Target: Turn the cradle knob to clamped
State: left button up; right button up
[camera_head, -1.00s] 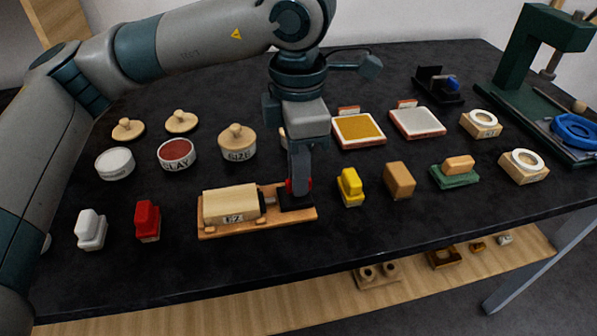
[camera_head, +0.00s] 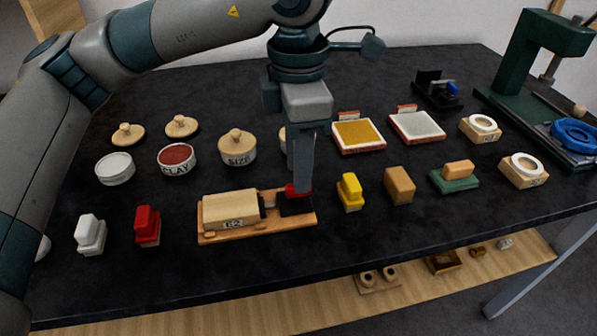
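The cradle (camera_head: 215,236) is a wooden board near the front of the black table, with a pale wood block (camera_head: 230,207) lying on it. At its right end is a black mount with a red knob (camera_head: 290,190). My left gripper (camera_head: 300,190) points down from above, its fingers right at the knob and partly covering it. From this angle I cannot tell whether the fingers are shut on the knob or only beside it. The small label on the block is too blurred to read. My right gripper is not in view.
A yellow block (camera_head: 349,191) stands close to the right of the cradle, and a red block (camera_head: 148,226) to its left. Behind are a SIZE jar (camera_head: 238,148), a CLAY jar (camera_head: 177,158) and a gold-coloured pad (camera_head: 358,136). A green press (camera_head: 545,50) stands far right.

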pick_arm(q)
notch_tip(320, 180, up, 14)
jog(key=shift+r, duration=0.25)
dwell(0.3)
